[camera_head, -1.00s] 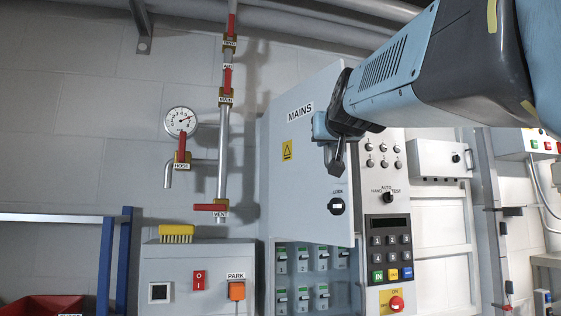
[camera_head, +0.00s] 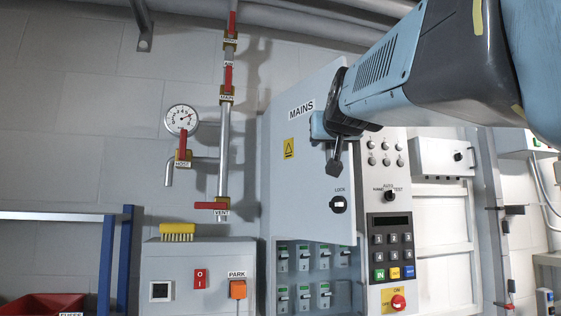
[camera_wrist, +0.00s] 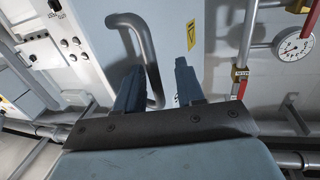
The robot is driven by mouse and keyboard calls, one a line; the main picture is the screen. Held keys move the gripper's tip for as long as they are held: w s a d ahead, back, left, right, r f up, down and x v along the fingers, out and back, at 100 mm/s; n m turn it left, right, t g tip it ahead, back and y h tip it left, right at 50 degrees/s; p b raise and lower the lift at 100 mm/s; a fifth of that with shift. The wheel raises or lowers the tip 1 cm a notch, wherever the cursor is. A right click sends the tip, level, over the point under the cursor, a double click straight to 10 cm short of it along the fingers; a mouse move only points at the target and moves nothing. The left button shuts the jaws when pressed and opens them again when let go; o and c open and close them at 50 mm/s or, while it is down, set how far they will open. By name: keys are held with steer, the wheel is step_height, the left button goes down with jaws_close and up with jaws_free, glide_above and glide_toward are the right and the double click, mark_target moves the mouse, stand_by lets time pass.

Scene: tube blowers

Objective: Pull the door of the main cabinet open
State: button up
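The main cabinet door (camera_head: 305,185) is a grey panel labelled MAINS with a yellow warning sign and a LOCK knob (camera_head: 338,204). It stands partly open, its right edge swung out, and several breakers (camera_head: 303,262) show below it. My gripper (camera_head: 336,172) is in front of the door's upper right part. In the wrist view, my gripper (camera_wrist: 158,80) has its fingers apart, with the dark bent door handle (camera_wrist: 146,50) showing between them, nearer the left finger. I cannot tell whether they touch. In the head view the handle is mostly hidden by my gripper.
A keypad panel (camera_head: 391,245) with switches stands right of the door. Pipes with red valves (camera_head: 224,150) and a gauge (camera_head: 182,120) are on the left wall. A grey box (camera_head: 198,275) with a yellow brush (camera_head: 177,232) stands lower left.

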steer(key=s, duration=1.3)
steer(key=shift+s+d, duration=0.25)
steer(key=shift+s, duration=0.15)
steer(key=s+d+f+g, duration=0.1)
steer(key=d+f+g, duration=0.2)
steer(key=f, duration=1.1)
steer(key=s+d+f+g, duration=0.1)
steer(key=d+f+g, duration=0.3)
steer(key=f, duration=1.1)
steer(key=s+d+f+g, duration=0.2)
steer(key=d+f+g, duration=0.2)
steer(key=f, duration=1.1)
steer(key=shift+g+h, duration=0.3)
steer(key=shift+g, duration=0.4)
steer(key=shift+s+d, duration=0.1)
